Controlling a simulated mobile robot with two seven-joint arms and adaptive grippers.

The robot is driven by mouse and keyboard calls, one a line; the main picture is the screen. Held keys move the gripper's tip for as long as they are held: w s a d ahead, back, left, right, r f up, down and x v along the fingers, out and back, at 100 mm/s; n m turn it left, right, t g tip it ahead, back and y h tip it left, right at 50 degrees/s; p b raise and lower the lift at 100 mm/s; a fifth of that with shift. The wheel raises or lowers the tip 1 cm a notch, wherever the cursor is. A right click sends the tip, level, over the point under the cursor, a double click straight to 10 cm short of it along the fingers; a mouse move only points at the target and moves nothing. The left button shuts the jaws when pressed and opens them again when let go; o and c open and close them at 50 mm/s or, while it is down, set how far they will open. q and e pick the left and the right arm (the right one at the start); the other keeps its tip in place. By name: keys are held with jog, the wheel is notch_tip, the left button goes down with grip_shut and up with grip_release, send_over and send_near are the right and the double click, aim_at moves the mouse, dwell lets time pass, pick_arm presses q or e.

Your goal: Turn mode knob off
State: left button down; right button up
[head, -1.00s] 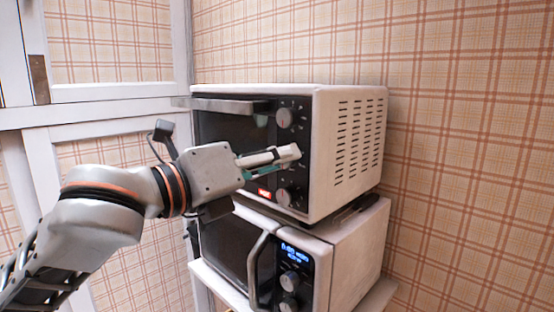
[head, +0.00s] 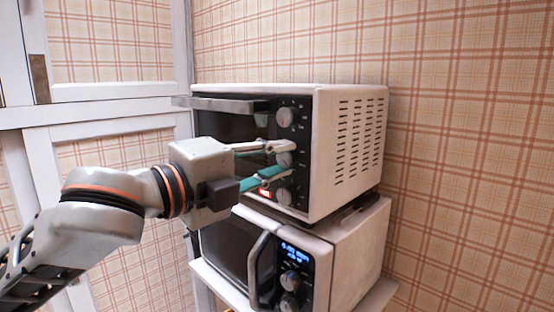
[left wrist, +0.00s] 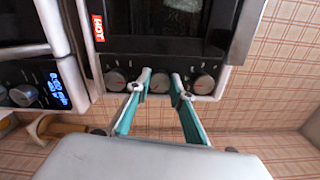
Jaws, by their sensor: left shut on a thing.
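A white toaster oven with a black front (head: 350,150) has a column of three round knobs. The top knob (head: 285,117) and the bottom knob (head: 283,196) are free. My left gripper (head: 281,159) is at the middle knob (head: 285,160), one finger above it and one below. In the left wrist view the fingers (left wrist: 159,84) stand on either side of the middle knob (left wrist: 159,82) and are shut on it; its red mark shows between them. The outer knobs (left wrist: 116,80) and (left wrist: 203,84) are outside the fingers. No readable label tells which knob is the mode knob.
A white microwave (head: 355,250) with a blue display and a handle stands directly under the oven. The oven's door handle (head: 222,104) sticks out at the upper left. Plaid wall lies behind and to the right.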

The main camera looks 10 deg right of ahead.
pick_arm(q)
jog(key=n, duration=0.7)
jog(key=shift+f, duration=0.1)
jog(key=n, duration=0.6)
jog(key=shift+n, duration=0.4)
jog(key=n, duration=0.6)
jog(key=shift+s+d, duration=0.1)
jog(key=n, duration=0.6)
jog(key=shift+n, duration=0.3)
jog(key=c, duration=1.8)
grip_release()
